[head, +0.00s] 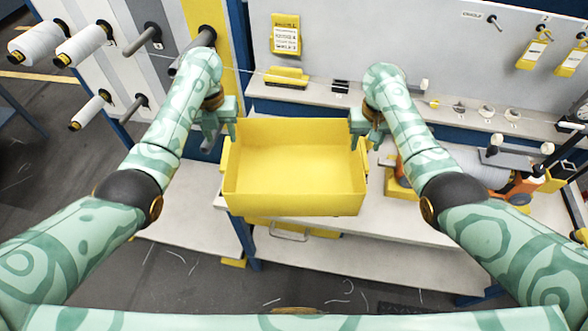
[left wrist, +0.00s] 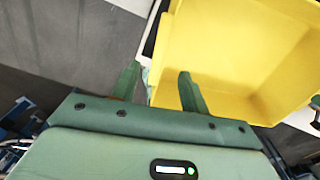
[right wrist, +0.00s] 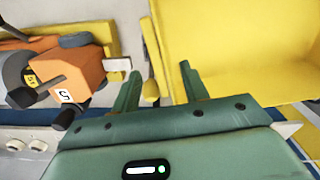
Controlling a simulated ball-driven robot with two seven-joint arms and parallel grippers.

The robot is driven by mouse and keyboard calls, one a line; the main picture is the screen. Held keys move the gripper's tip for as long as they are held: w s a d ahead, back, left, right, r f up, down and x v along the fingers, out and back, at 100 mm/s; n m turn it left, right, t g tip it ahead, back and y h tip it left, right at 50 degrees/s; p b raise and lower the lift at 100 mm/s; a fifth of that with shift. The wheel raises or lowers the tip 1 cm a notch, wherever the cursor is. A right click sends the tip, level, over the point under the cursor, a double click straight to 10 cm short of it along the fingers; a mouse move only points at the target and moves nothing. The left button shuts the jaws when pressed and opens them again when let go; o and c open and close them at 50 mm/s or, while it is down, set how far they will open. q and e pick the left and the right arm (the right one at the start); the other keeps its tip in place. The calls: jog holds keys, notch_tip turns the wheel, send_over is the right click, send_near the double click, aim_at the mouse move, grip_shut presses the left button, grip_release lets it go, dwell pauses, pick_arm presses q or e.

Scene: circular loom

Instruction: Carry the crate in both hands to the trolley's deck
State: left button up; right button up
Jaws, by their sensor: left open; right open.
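The yellow crate (head: 295,165) is open-topped and empty, and stands level on the grey bench. My left gripper (head: 220,122) is at its far left corner, jaws open. In the left wrist view the left fingers (left wrist: 158,82) lie on either side of the crate's side wall (left wrist: 235,55). My right gripper (head: 366,125) is open at the far right corner. In the right wrist view the right fingers (right wrist: 158,80) lie either side of the crate's wall edge (right wrist: 225,45). Contact cannot be told. I cannot make out the trolley's deck.
The grey bench (head: 400,215) carries an orange-and-grey machine (head: 500,180) right of the crate. A pegboard with white spools (head: 85,45) stands at the left. A back ledge (head: 450,115) holds small parts. Dark floor (head: 180,275) is open in front and left.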

aim_at(226, 152)
pick_arm(q)
notch_tip(226, 152, down, 6)
jog(key=shift+f, duration=0.25)
pick_arm(e)
notch_tip(226, 152, down, 6)
jog(key=shift+f, duration=0.25)
pick_arm(q)
grip_shut()
pick_arm(e)
grip_shut()
